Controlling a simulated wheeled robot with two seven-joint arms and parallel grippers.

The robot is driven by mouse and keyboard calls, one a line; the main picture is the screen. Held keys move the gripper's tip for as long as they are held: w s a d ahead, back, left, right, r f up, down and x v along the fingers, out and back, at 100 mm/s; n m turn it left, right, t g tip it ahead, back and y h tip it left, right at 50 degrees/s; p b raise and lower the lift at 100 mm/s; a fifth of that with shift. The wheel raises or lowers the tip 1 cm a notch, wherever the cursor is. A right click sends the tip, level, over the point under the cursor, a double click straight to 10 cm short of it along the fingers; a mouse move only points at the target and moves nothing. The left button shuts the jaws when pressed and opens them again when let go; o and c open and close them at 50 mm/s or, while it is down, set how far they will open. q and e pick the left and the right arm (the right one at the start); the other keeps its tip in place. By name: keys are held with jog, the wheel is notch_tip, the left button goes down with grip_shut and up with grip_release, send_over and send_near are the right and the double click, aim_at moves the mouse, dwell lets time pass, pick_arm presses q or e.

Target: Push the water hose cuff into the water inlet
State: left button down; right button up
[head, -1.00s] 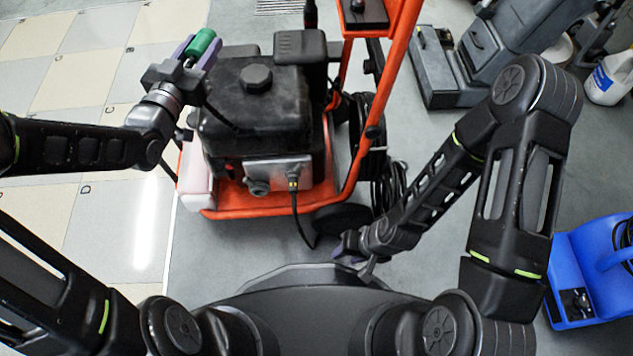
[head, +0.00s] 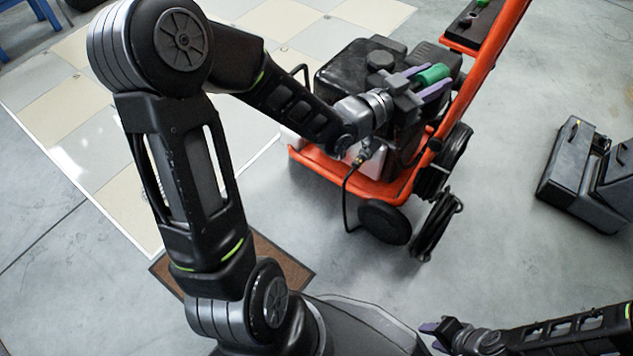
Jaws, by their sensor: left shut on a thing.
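My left gripper (head: 418,84) has purple fingers and is shut on a green cylindrical cuff (head: 434,74). It holds the cuff above the black engine of the orange-framed machine (head: 362,186). A black hose runs down from a fitting (head: 368,146) at the machine's front; I cannot tell whether it is the water inlet. No water inlet can be picked out for certain, and my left arm covers part of the machine. My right gripper (head: 432,337) is low at the bottom right, empty, with its purple fingers apart, far from the machine.
The machine's black wheel (head: 384,222) and a coiled black hose (head: 436,226) stand at its near right side. A dark grey machine (head: 568,165) stands at the right. A brown mat (head: 285,262) lies behind my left arm. The grey floor between the machines is clear.

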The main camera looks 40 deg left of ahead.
pick_arm(q)
jog(key=w+a+f+n+y+b, duration=0.1)
jog(key=w+a+f+n+b, duration=0.15)
jog(key=a+f, duration=0.7)
jog(key=n+y+b, duration=0.3)
jog(key=n+y, duration=0.2)
jog(key=n, duration=0.2)
send_near(334, 155)
jog(key=s, duration=0.1)
jog(key=shift+s+a+f+t, duration=0.15)
jog(key=shift+s+f+t, duration=0.05)
jog(key=shift+f+t, duration=0.2)
jog(key=shift+w+b, duration=0.35)
jog(key=shift+w, duration=3)
